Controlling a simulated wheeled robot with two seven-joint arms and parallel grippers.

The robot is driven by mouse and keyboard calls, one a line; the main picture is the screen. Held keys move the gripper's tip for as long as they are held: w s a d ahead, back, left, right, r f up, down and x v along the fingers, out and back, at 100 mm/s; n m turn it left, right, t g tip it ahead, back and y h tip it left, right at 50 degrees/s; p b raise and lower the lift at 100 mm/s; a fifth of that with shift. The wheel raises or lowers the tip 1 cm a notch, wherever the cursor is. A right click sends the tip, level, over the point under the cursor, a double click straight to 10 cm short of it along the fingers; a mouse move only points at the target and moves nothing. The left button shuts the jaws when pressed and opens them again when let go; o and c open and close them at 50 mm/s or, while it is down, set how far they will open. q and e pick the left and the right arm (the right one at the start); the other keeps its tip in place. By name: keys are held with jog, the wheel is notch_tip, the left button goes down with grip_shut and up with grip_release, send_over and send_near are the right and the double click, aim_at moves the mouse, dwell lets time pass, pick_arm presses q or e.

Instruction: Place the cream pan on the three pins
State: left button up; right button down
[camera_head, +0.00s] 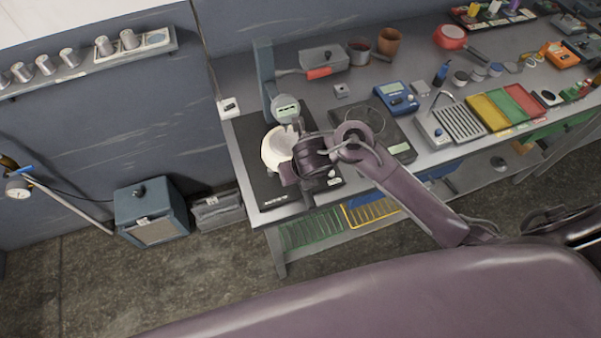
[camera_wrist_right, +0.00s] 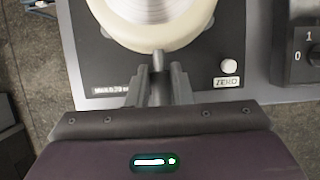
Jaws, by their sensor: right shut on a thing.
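The cream pan (camera_head: 270,152) is at the black base plate (camera_head: 253,160) of the gauge stand at the bench's left end. In the right wrist view the pan (camera_wrist_right: 150,43) shows a cream rim around a bright ringed metal middle. My right gripper (camera_wrist_right: 159,72) is shut on a small tab at the pan's near edge. In the head view the right gripper (camera_head: 293,152) partly covers the pan. The three pins are not visible, and I cannot tell whether the pan touches anything beneath it. My left gripper is not in view.
A round digital gauge (camera_head: 286,108) on a blue-grey column (camera_head: 264,78) stands close behind the pan. A dark scale (camera_head: 385,132), a blue meter (camera_head: 397,98) and a slotted tray (camera_head: 452,122) lie to the right. A white knob (camera_wrist_right: 229,66) sits on the base plate's near edge.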

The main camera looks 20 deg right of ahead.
jog(key=shift+f, duration=0.15)
dwell(0.5)
jog(key=c, duration=1.2)
grip_release()
jog(key=p+v, duration=0.3)
jog(key=v, duration=0.3)
jog(key=shift+a+p, duration=0.1)
jog(key=shift+p, duration=0.3)
jog(key=shift+s+r, duration=0.1)
jog(key=shift+r, duration=0.2)
jog(key=shift+s+r, duration=0.25)
jog(key=shift+r, duration=0.3)
